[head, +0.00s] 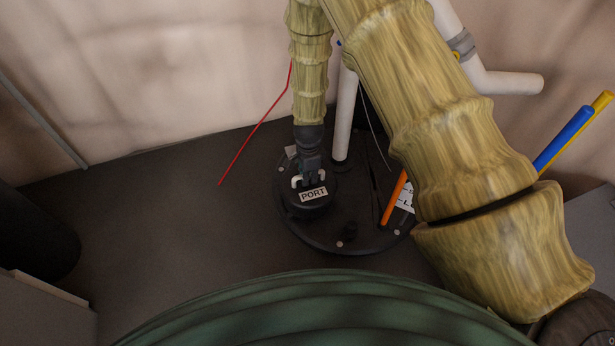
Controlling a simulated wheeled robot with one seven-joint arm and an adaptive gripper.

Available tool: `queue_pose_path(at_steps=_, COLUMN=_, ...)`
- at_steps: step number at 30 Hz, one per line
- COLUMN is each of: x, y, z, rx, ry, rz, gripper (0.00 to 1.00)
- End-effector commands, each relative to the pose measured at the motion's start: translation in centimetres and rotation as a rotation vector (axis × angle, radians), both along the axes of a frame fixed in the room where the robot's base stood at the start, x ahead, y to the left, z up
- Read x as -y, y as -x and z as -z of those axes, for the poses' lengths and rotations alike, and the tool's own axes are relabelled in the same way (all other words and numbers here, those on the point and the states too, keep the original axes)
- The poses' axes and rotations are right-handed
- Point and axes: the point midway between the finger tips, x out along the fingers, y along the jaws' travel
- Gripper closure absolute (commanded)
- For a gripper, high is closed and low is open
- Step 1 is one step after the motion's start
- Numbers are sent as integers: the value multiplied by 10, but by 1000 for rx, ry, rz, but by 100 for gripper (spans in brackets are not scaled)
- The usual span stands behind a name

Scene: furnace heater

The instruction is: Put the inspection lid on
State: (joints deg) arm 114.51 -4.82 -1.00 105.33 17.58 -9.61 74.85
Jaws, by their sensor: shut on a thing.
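The inspection lid (296,209) is a small round black disc with a white "PORT" label and a pale handle on top. It is over the left part of a large round black plate (334,249) with bolts near its rim. My gripper (310,181) points down and is shut on the lid's pale handle. From this angle I cannot tell whether the lid rests on the plate or hangs just above it. Any opening under the lid is hidden. My arm covers the right part of the plate.
A white pipe (345,115) stands close behind my gripper. A thin red wire (254,137) slants at left. An orange rod (394,197) rises from the plate at right, near a partly hidden label (405,199). Blue (564,137) and yellow rods are further right. Dark floor (150,210) at left is clear.

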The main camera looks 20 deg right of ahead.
Motion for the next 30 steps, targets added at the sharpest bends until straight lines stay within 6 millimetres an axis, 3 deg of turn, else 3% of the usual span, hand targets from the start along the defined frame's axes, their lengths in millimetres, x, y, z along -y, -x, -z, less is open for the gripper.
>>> queue_pose_path(at_steps=17, x=-2, y=-1, z=-4, rx=1, ry=0, rz=-2, gripper=100)
queue_pose_path(at_steps=30, x=-2, y=0, z=33, rx=1, ry=0, rz=-3, gripper=100)
